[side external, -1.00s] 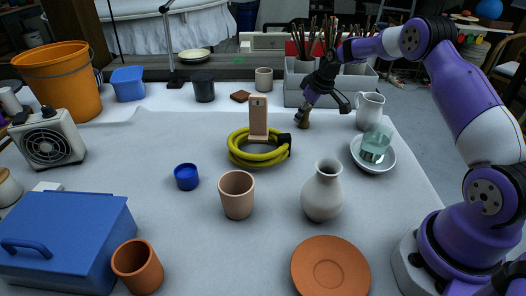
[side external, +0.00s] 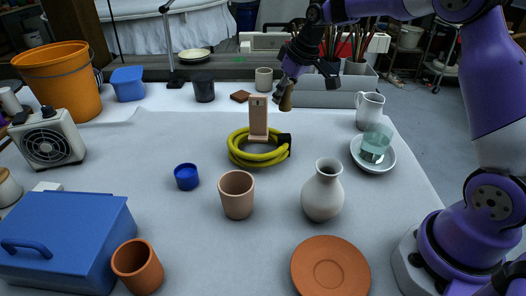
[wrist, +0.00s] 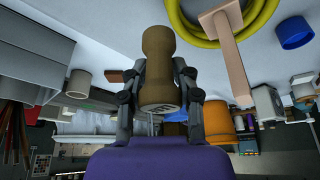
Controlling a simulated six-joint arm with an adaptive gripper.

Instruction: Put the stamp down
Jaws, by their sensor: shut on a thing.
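The stamp (wrist: 158,62) is a brown, waisted, spool-like piece with a mark on its flat end. It also shows in the side external view (side external: 286,98), hanging tilted at the back of the table. My gripper (side external: 285,84) is shut on it, with a finger on either side in the wrist view (wrist: 158,90). The stamp is held above the white table (side external: 160,160), apart from the surface, a little right of and behind the upright tan slab (side external: 258,118).
A yellow hose coil (side external: 240,157) lies around the slab's foot. Right are a white pitcher (side external: 370,110) and a white bowl (side external: 380,168) with a glass (side external: 375,143). Behind stand a grey brush box (side external: 345,92) and a beige cup (side external: 264,79). The table's left middle is clear.

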